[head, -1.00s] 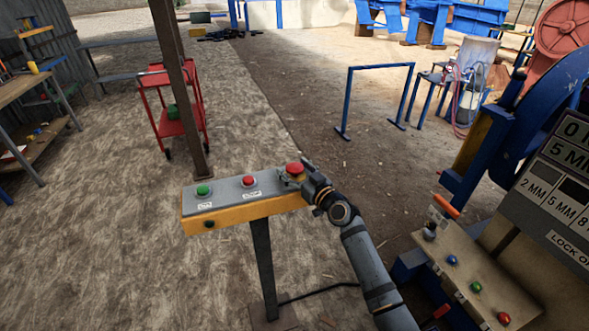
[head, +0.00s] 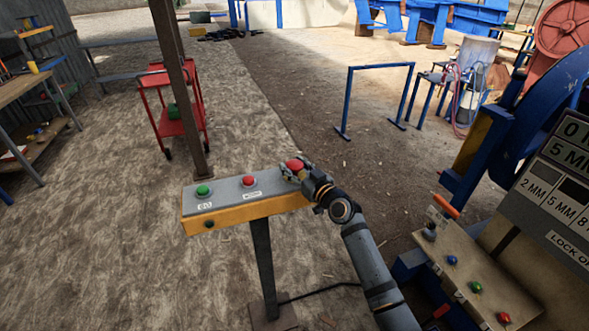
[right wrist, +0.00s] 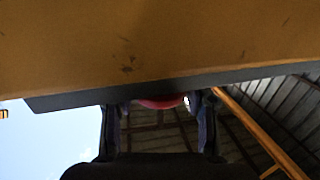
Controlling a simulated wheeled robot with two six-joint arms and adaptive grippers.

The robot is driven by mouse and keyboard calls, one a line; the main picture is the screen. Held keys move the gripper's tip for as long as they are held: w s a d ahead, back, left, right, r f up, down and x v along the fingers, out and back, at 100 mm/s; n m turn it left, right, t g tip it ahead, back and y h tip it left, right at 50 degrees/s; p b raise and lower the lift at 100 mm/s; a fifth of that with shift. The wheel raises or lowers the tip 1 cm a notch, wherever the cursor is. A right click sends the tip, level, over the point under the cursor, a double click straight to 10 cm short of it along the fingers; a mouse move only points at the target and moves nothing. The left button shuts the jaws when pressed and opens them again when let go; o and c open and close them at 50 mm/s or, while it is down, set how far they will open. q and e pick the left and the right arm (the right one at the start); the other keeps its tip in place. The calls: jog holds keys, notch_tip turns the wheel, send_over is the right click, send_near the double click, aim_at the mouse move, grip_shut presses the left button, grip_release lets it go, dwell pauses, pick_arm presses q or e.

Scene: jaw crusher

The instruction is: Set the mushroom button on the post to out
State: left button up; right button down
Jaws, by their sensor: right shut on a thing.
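The red mushroom button (head: 294,165) sits at the right end of the grey-topped, yellow-sided control box on the post (head: 222,191). My right gripper (head: 296,172) is at this button and shut on it, with its fingers covering part of its side. In the right wrist view the red button (right wrist: 160,103) shows between the two fingers (right wrist: 160,115), beyond the edge of the yellow box (right wrist: 160,40). Much of the button is hidden there. My left gripper is not in view.
A green button (head: 203,190) and a smaller red button (head: 249,181) sit on the same box, left of the mushroom button. A brown column (head: 180,90) and a red trolley (head: 172,115) stand behind. A panel with coloured knobs (head: 470,270) is at the right.

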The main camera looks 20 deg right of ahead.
jog(key=c, duration=0.9)
grip_release()
jog(key=shift+r, duration=0.3)
jog(key=o, duration=0.3)
jog(key=shift+f, duration=0.1)
jog(key=shift+s+d+f, duration=0.1)
jog(key=shift+s+d, duration=0.1)
jog(key=shift+s, duration=0.1)
jog(key=v, duration=1.1)
jog(key=shift+s, duration=0.15)
